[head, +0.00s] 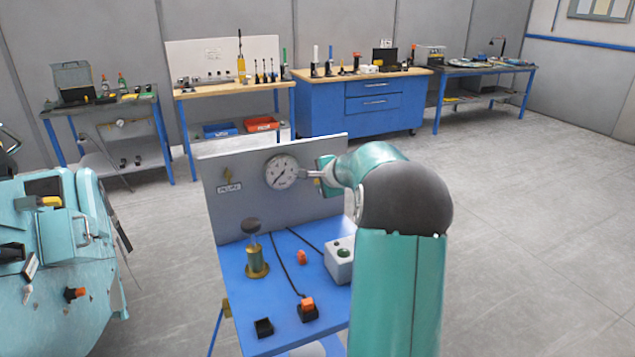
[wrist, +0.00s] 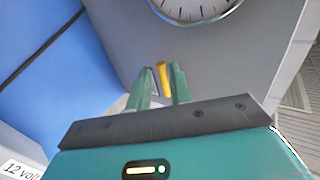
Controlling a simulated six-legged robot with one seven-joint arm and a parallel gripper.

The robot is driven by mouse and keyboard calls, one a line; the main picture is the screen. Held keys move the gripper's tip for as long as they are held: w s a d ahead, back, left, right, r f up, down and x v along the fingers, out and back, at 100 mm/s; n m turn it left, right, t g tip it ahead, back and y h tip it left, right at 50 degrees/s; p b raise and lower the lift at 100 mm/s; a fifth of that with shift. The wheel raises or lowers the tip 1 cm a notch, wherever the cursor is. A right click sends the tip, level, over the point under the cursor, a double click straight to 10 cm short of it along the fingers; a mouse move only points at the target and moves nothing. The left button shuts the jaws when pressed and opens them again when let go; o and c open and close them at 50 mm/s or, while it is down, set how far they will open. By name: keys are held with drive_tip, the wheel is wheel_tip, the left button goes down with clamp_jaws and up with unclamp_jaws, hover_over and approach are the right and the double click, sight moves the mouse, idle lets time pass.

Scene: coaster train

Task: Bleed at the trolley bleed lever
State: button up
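The trolley (head: 240,292) has a blue top and an upright grey panel (head: 230,212). A short yellow lever (wrist: 163,76) shows in the wrist view, close to the round gauge; I take it for the bleed lever. In the head view a small yellow bit shows beside my gripper (head: 325,168), right of the gauge (head: 282,172). In the wrist view my gripper (wrist: 161,84) has its two green fingers apart, with the lever between or just beyond their tips. A gap shows on the left finger's side. Contact with the lever cannot be made out.
A brass post with a dark knob (head: 256,262), a grey box (head: 340,262) and small orange and black parts stand on the trolley top. A teal machine (head: 65,260) stands to the left. Workbenches (head: 365,105) line the back wall. The floor at right is clear.

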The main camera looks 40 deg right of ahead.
drive_tip(key=v, duration=1.1)
drive_tip(key=shift+s, duration=0.2)
drive_tip(key=shift+a, duration=0.1)
